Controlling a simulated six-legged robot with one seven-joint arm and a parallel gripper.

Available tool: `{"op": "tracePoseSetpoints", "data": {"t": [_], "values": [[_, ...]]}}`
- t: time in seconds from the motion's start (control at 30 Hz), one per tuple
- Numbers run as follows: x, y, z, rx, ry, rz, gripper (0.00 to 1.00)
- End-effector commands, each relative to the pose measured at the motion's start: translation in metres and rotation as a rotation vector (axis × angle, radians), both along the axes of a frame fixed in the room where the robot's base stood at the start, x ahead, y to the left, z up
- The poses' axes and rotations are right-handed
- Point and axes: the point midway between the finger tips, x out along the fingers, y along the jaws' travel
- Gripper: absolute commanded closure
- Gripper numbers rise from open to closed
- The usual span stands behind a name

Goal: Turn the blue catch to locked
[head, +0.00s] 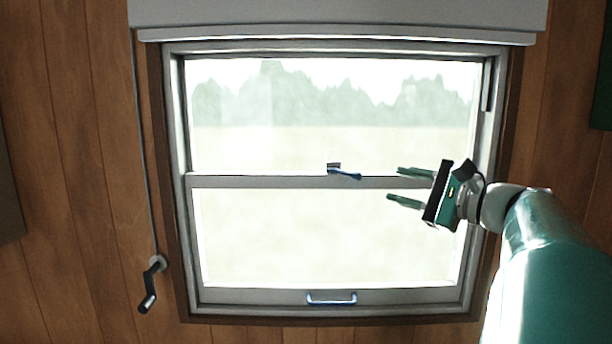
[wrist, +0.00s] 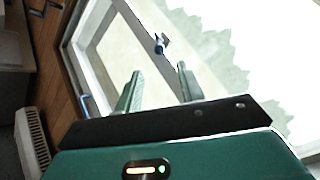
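The blue catch (head: 345,174) sits on the middle rail (head: 265,181) of the sash window, with its small lever pointing right and slightly down in the head view. A small dark piece is at its left end. My gripper (head: 392,184) is to the right of the catch, apart from it, with two green fingers spread and nothing between them. In the wrist view the catch (wrist: 159,44) shows beyond the open fingers (wrist: 158,85), near the top centre. Whether the catch touches a keeper is too small to tell.
A blue handle (head: 332,299) is on the window's bottom rail. A crank (head: 150,285) hangs on the wood wall at left. A roller blind (head: 340,15) is above the window. In the wrist view a white radiator (wrist: 32,140) stands at lower left. The space before the glass is clear.

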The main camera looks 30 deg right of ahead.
Motion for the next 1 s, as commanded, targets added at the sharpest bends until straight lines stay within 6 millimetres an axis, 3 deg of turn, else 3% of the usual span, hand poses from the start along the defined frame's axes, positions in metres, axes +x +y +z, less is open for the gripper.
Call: {"op": "tracePoseSetpoints", "data": {"t": [0.3,0.5,0.67,0.93,1.0], "values": [[0.065,0.012,-0.001,0.0,0.002,0.005,0.61],[0.097,0.018,-0.001,-0.001,0.003,0.007,0.61],[0.109,0.019,0.0,-0.001,0.002,0.006,0.61],[0.11,0.02,-0.001,-0.001,0.002,0.005,0.61],[0.11,0.02,-0.001,-0.001,0.002,0.005,0.75]]}}
